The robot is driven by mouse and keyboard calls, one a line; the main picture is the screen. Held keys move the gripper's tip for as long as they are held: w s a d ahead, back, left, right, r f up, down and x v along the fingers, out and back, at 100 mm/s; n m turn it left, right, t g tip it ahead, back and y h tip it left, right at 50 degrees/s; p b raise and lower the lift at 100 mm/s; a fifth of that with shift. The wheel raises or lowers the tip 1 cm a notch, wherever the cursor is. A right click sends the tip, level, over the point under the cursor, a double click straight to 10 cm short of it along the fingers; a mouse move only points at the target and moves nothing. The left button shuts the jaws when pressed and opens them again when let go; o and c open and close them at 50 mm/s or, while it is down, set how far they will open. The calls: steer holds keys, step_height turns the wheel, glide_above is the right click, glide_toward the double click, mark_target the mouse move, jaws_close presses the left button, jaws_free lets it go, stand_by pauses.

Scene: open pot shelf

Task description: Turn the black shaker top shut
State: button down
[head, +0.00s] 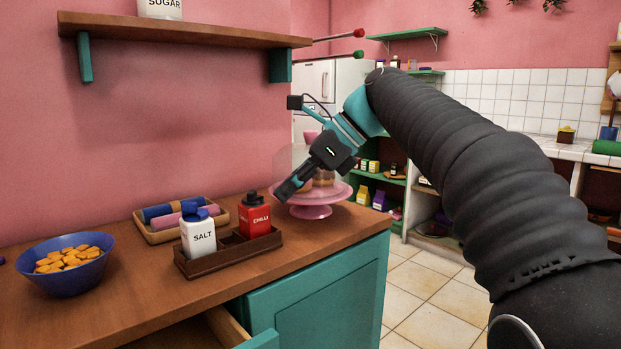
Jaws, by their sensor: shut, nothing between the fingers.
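The red chilli shaker (258,222) stands upright in the right part of a dark brown holder (227,261). Its black top (251,198) is small in view, and I cannot tell how far it is turned. A white salt shaker (198,241) with a blue top (196,214) stands beside it on the left in the same holder. My gripper (281,195) is shut and empty. It points down and left, with its fingertips just right of the chilli shaker in the picture. I cannot tell the gap in depth.
A pink cake stand (314,210) with a clear cover stands behind my gripper. A wooden tray (154,236) of rolled cloths lies behind the shakers. A blue bowl (66,273) of orange pieces is at left. A drawer (230,325) below is open. A shelf (185,32) hangs above.

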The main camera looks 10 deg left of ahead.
mark_target(256, 201)
steer(key=shift+s+a+r, duration=0.1)
steer(key=shift+s+a, duration=0.05)
steer(key=shift+a, duration=1.35)
steer(key=shift+s, duration=0.2)
steer(key=shift+w+m+t, duration=0.1)
steer(key=shift+m+t, duration=0.2)
steer(key=shift+m, duration=0.1)
